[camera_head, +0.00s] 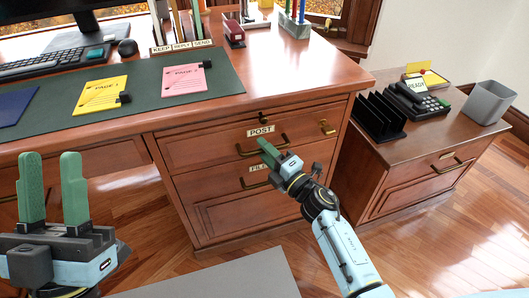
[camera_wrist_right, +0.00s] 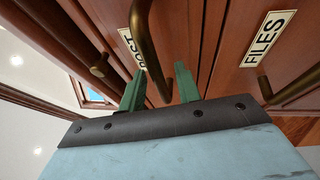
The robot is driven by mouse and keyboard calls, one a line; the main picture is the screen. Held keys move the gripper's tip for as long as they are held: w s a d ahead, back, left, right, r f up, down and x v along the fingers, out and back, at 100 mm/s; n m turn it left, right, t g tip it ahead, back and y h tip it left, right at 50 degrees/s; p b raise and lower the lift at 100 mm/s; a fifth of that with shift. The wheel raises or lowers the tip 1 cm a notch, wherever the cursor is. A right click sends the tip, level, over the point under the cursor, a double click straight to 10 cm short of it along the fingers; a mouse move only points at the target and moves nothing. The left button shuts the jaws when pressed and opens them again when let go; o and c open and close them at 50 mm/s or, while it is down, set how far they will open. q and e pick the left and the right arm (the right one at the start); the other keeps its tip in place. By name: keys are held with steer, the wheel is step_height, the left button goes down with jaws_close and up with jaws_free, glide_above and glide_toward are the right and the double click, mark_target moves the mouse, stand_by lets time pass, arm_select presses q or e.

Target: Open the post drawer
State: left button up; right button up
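The post drawer (camera_head: 205,152) is the upper wooden drawer of the desk's right pedestal, labelled POST (camera_head: 260,132), and it is shut. Its curved brass handle (camera_head: 248,152) also shows in the right wrist view (camera_wrist_right: 145,40). My right gripper (camera_head: 268,150) is at this handle. In the wrist view its green fingers (camera_wrist_right: 158,85) stand apart, with part of the handle between them; I cannot tell whether either touches it. My left gripper (camera_head: 54,190) is open and empty at the lower left, away from the drawer.
The FILES drawer (camera_head: 235,205) below is shut. The desk top holds a keyboard (camera_head: 55,62), a yellow page (camera_head: 99,95) and a pink page (camera_head: 184,80). A side cabinet (camera_head: 415,185) stands right; wooden floor (camera_head: 460,245) is clear in front.

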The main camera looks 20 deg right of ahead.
steer(key=shift+w+a+r, duration=0.1)
steer(key=shift+w, duration=0.15)
jaws_close()
